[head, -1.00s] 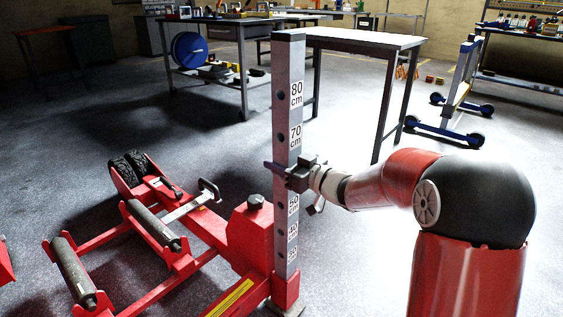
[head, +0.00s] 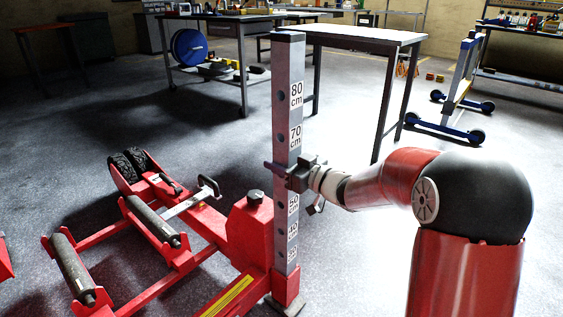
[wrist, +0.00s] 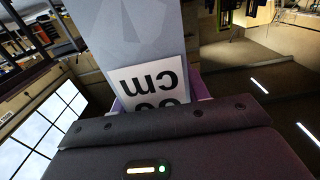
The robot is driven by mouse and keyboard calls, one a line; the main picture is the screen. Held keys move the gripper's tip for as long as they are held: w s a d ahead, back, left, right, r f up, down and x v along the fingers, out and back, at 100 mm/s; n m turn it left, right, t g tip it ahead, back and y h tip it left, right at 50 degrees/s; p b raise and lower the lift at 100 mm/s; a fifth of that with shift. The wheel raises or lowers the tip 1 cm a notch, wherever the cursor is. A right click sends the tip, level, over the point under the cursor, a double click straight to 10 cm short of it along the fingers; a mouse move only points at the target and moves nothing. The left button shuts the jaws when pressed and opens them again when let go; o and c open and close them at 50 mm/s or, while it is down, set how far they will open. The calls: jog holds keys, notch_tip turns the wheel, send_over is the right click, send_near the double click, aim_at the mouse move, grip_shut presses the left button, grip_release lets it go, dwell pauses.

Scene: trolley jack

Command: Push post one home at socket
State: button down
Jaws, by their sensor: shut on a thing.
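The post (head: 288,100) is a tall grey square column with holes and centimetre labels. It stands upright in the red socket (head: 287,288) at the jack's corner. My gripper (head: 287,172) is shut around the post between the 70 and 50 marks, with a purple finger showing on its left side. In the wrist view the post's grey face (wrist: 135,35) rises above the gripper body, with an upside-down "cm" label partly hidden by it. The post's lower end inside the socket is hidden.
The red trolley jack (head: 200,240) with rollers and black wheels fills the lower left. A grey table (head: 360,36) stands behind the post, and a bench with a blue reel (head: 189,49) stands farther back. Blue-footed stands (head: 445,130) are at the right. Floor between is open.

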jog(key=shift+r, duration=0.1)
jog(key=c, duration=0.8)
grip_release()
jog(key=shift+o, duration=0.8)
jog(key=v, duration=0.8)
jog(key=shift+f, duration=0.2)
